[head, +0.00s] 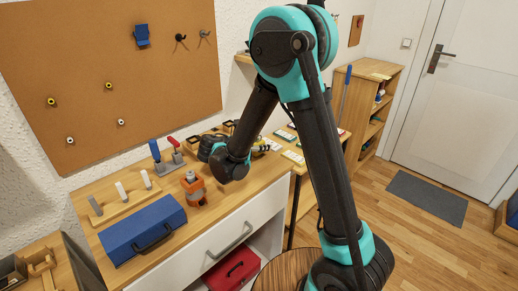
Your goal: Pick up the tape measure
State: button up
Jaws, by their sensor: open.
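I cannot make out the tape measure with certainty. A small yellow and dark item (261,147) lies on the wooden workbench (128,208), just right of my forearm and partly hidden by it; it is too small to identify. My arm bends down over the back right of the bench. My gripper (206,147) is at its end, low over the bench and left of the yellow item. The gripper is small and dark here, its fingers are hard to see, and I see nothing held in it. It is open.
An orange and grey tool (194,188) stands in front of my gripper. Red and blue-handled clamps (165,155) are to its left. A blue toolbox (142,232) and a wooden block with upright pieces (124,202) fill the bench's left. A pegboard (110,75) hangs behind.

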aim_at(265, 142)
jog(key=shift+x, duration=1.7)
jog(key=shift+r, duration=0.1)
grip_shut()
